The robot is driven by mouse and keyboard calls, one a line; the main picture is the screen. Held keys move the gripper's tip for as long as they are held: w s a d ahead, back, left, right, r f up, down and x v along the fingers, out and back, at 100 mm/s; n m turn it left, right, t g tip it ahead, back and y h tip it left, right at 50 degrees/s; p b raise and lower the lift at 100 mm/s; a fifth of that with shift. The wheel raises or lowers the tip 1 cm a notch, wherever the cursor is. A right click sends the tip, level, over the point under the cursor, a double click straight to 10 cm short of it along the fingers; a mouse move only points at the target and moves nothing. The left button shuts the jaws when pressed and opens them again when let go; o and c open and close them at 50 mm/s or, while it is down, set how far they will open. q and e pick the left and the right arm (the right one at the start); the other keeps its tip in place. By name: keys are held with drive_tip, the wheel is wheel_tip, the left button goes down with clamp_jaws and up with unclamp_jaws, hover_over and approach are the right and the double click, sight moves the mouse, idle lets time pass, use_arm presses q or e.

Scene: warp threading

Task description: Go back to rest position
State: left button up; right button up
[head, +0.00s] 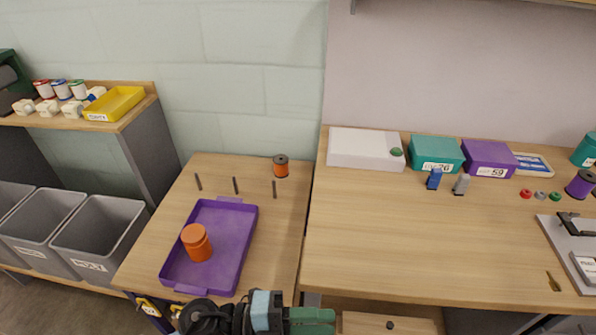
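My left arm shows at the bottom edge, in front of the left table. My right gripper is not in view. An orange-and-dark spool (280,166) stands at the back of the left table.
Three dark pegs (235,186) stand on the left table. The right table (400,240) holds a white box (362,149), a teal bin (436,153), a purple bin (489,157), small clamps and a purple spool (580,184). Its middle is clear. Grey bins (98,238) stand at left.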

use_arm(q)
drive_tip(key=a+f+n+t+y+p, duration=0.35)
drive_tip(key=a+n+t+y, duration=0.55)
drive_tip(key=a+n+t, duration=0.95)
drive_tip(key=s+a+f+n+g+y+p, duration=0.1)
drive_tip(key=s+a+f+n+g+y, duration=0.1)
drive_tip(key=s+f+n+g, duration=0.3)
drive_tip(key=s+a+f+n+g+y+p, duration=0.1)
drive_tip(key=s+a+f+n+g+y, duration=0.2)
drive_tip(key=s, duration=0.9)
wheel_tip(320, 180, down, 4)
drive_tip(key=n+g+y, duration=0.1)
drive_tip(key=n+y, duration=0.1)
drive_tip(key=n, duration=0.1)
drive_tip(key=shift+s+n+g+p, duration=0.25)
drive_tip(key=shift+n+g+p, duration=0.05)
drive_tip(key=shift+n+g, duration=0.05)
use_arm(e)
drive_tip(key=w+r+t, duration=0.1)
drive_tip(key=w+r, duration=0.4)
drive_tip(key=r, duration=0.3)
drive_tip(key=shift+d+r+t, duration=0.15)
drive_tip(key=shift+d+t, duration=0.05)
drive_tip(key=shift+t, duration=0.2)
